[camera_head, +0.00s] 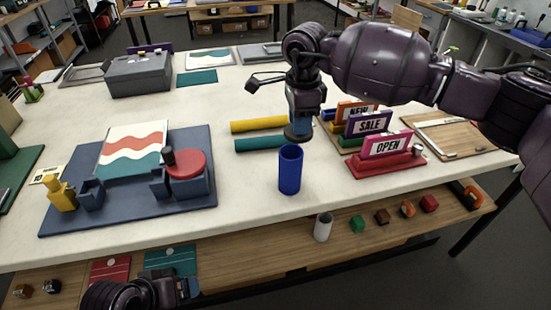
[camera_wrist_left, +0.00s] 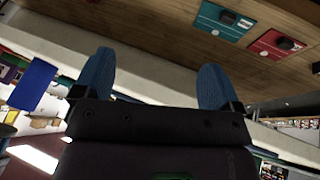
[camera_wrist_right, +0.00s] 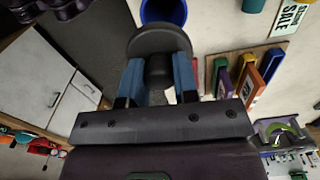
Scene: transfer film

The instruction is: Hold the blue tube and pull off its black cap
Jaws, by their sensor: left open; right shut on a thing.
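The blue tube (camera_head: 290,170) stands upright near the front edge of the white table, its open top showing. My right gripper (camera_head: 302,112) is shut on the black cap (camera_head: 297,133), which is off the tube, above and just behind its mouth in the head view. In the right wrist view the round cap (camera_wrist_right: 160,40) sits between the blue fingers, and the tube (camera_wrist_right: 163,10) shows partly beyond it. My left gripper (camera_wrist_left: 155,85) is open and empty, low in front of the table; its arm shows at the bottom of the head view.
Yellow (camera_head: 258,125) and teal (camera_head: 262,144) rolls lie behind the tube. A sign rack (camera_head: 385,168) with SALE and OPEN signs stands right. A dark blue printing board (camera_head: 130,220) lies left. A wooden shelf (camera_head: 300,248) under the table holds a white cylinder and small blocks.

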